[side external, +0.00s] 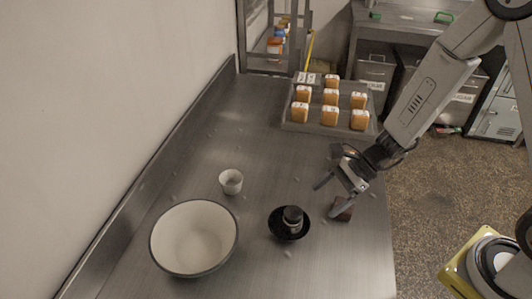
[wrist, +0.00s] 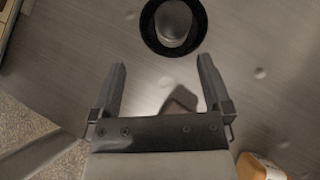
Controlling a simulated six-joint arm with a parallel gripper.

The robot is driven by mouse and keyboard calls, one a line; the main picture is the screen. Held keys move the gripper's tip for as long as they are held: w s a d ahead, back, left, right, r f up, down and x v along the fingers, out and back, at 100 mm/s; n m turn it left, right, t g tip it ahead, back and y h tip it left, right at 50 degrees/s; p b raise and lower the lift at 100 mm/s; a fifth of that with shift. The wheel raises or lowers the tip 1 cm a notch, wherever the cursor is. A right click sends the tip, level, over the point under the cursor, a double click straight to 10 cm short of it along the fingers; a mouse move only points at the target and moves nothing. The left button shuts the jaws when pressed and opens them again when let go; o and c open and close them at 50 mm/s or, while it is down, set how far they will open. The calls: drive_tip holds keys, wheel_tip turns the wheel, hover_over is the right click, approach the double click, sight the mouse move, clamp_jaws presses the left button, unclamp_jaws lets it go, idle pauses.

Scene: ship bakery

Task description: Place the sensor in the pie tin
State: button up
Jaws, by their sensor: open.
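A shallow round black dish (side external: 275,229), perhaps the pie tin, sits on the counter with a dark, grey-topped cylinder (side external: 292,217) standing in it. In the wrist view the dish (wrist: 151,36) is ahead of the fingertips, with the cylinder (wrist: 173,22) inside. A small dark brown block (side external: 342,212) lies on the counter to the right of the dish. I cannot tell for sure whether the cylinder or the block is the sensor. My gripper (side external: 328,199) is open and empty, close by the block. In the wrist view the block (wrist: 183,99) shows between the spread fingers (wrist: 162,62).
A large white bowl (side external: 195,238) stands front left, with a small white cup (side external: 231,182) behind it. A tray (side external: 335,130) of several orange, white-topped pieces is at the back. The wall edges the counter on the left. The counter's middle is mostly clear.

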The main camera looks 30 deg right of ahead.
drive_tip(key=s+d+r+n+h, duration=0.2)
drive_tip(key=d+r+n+h, duration=0.1)
drive_tip(key=n, duration=0.7)
drive_tip(key=s+d+r+n+h, duration=0.3)
drive_tip(key=d+n+h, duration=0.3)
drive_tip(key=n, duration=0.4)
drive_tip(key=shift+d+r, duration=0.2)
drive_tip(key=shift+d, duration=0.2)
